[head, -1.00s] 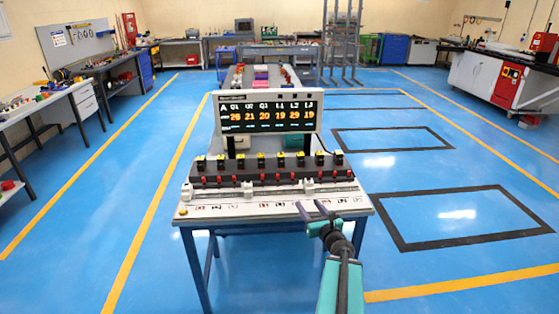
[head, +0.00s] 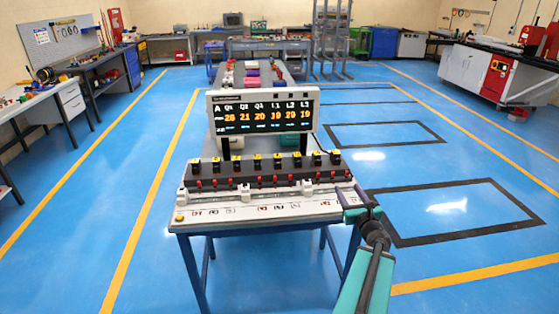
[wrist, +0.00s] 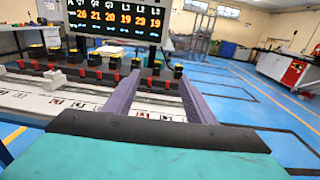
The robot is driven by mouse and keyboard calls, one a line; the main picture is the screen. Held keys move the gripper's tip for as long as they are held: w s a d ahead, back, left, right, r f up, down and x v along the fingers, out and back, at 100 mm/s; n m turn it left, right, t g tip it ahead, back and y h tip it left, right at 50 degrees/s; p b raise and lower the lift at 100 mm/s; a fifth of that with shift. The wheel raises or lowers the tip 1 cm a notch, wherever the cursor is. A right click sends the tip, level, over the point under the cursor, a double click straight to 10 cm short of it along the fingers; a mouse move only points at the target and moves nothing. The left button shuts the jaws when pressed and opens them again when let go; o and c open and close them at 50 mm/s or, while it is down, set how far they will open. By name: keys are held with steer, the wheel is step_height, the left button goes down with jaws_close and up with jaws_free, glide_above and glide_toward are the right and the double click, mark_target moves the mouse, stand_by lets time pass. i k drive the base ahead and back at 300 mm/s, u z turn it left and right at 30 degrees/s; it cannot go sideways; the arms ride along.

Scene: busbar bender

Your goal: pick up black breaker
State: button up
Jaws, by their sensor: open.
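Several black blocks with yellow tops, which look like the black breakers, stand in a row on a dark grey rack (head: 250,181) on the table. One black breaker (head: 335,157) is at the right end of the row. In the wrist view another black breaker (wrist: 115,62) shows left of the fingers. My gripper (head: 350,194) is open and empty at the table's right edge, in front of the rack's right end. In the wrist view its two purple fingers (wrist: 160,82) point forward toward the right end of the row and touch nothing that I can see.
A display panel (head: 263,115) with numbers stands behind the row. Small red parts (head: 260,181) line the rack's front. A white strip with printed symbols (head: 250,211) runs along the table's front, with a yellow button (head: 180,217) at its left. Blue floor right of the table is clear.

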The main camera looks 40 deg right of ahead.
mark_target(277, 159)
steer(key=i, duration=1.3)
steer(key=u, duration=0.05)
